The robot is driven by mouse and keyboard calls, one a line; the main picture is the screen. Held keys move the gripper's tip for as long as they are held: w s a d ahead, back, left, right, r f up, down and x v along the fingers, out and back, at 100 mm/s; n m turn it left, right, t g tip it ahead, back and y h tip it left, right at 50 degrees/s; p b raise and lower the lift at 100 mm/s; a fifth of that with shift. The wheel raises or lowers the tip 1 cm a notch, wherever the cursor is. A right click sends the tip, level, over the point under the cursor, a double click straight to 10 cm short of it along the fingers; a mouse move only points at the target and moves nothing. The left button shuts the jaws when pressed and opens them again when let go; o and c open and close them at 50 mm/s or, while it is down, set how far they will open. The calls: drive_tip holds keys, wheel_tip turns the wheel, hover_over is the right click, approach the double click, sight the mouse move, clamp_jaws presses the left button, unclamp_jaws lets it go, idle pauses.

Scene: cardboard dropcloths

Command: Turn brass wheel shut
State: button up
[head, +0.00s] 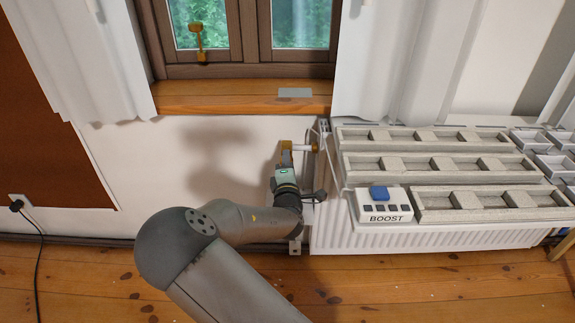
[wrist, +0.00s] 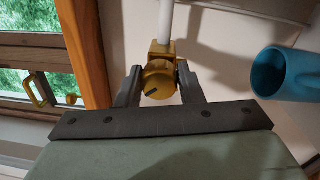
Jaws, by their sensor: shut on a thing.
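The brass wheel (wrist: 158,84) sits on a brass valve body at the end of a white pipe (wrist: 166,20) in the wrist view. A dark slot mark shows on its face. My gripper (wrist: 159,86) has one finger on each side of the wheel and is shut on it. In the head view my gripper (head: 286,160) reaches the brass valve at the left end of the white radiator (head: 335,236). The wheel itself is mostly hidden there behind my gripper and wrist.
A BOOST box with a blue button (head: 379,192) and several grey trays (head: 440,138) rest on the radiator. A wooden windowsill (head: 220,97) is above left. A blue cup-like object (wrist: 282,72) is right of the wheel in the wrist view. The floor at front is clear.

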drive_tip(key=m, duration=0.4)
drive_tip(key=shift+f+b, duration=0.1)
drive_tip(key=shift+b, duration=0.3)
drive_tip(key=m+b, duration=0.1)
drive_tip(key=m, duration=0.3)
drive_tip(key=shift+a+m+h+b, duration=0.1)
drive_tip(key=shift+m+h+b, duration=0.2)
drive_tip(key=shift+m, duration=0.1)
drive_tip(key=o, duration=1)
drive_tip(key=shift+c, duration=0.2)
drive_tip(key=shift+s, duration=0.15)
drive_tip(key=s+p, duration=0.3)
drive_tip(key=s, duration=1.4)
drive_tip(key=shift+f, duration=0.4)
drive_tip(key=shift+s, duration=0.1)
